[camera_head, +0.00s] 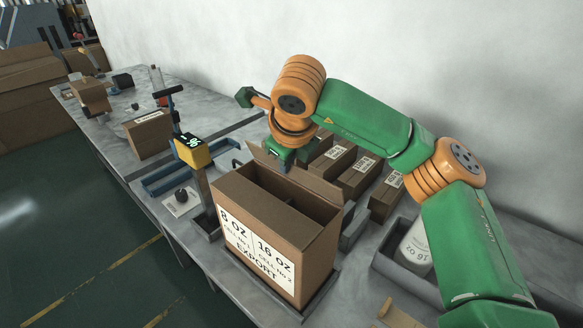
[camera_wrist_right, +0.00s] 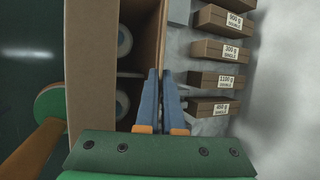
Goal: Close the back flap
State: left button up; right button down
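The open carton (camera_head: 291,231), printed "8 OZ" and "16 OZ", stands on the bench. Its back flap (camera_head: 317,187) stands up along the rear edge and shows edge-on in the wrist view (camera_wrist_right: 151,28). My right gripper (camera_head: 284,164) is at this flap, pointing down. In the wrist view, its blue fingers (camera_wrist_right: 160,72) are close together with nothing clear between them. I cannot tell whether they touch the flap. Two pale round items (camera_wrist_right: 124,41) lie inside the carton, either side of a divider. My left gripper is not in view.
Small labelled boxes (camera_head: 357,177) stand in a row behind the carton. A grey tray with a white bottle (camera_head: 415,247) is at the right. A post with a yellow display (camera_head: 193,151) stands close to the carton's left. The wall is behind the bench.

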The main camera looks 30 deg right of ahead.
jog(key=shift+s+a+f+h+b, duration=0.15)
jog(key=shift+a+f+h+b, duration=0.15)
jog(key=shift+h+b, duration=0.35)
jog(key=shift+r+t, duration=0.1)
jog(key=shift+t, duration=0.2)
jog(key=c, duration=1)
grip_release()
jog(key=shift+a, duration=0.1)
jog(key=shift+c, duration=0.2)
jog(key=shift+r, duration=0.1)
jog(key=v, duration=0.7)
jog(key=shift+b, duration=0.3)
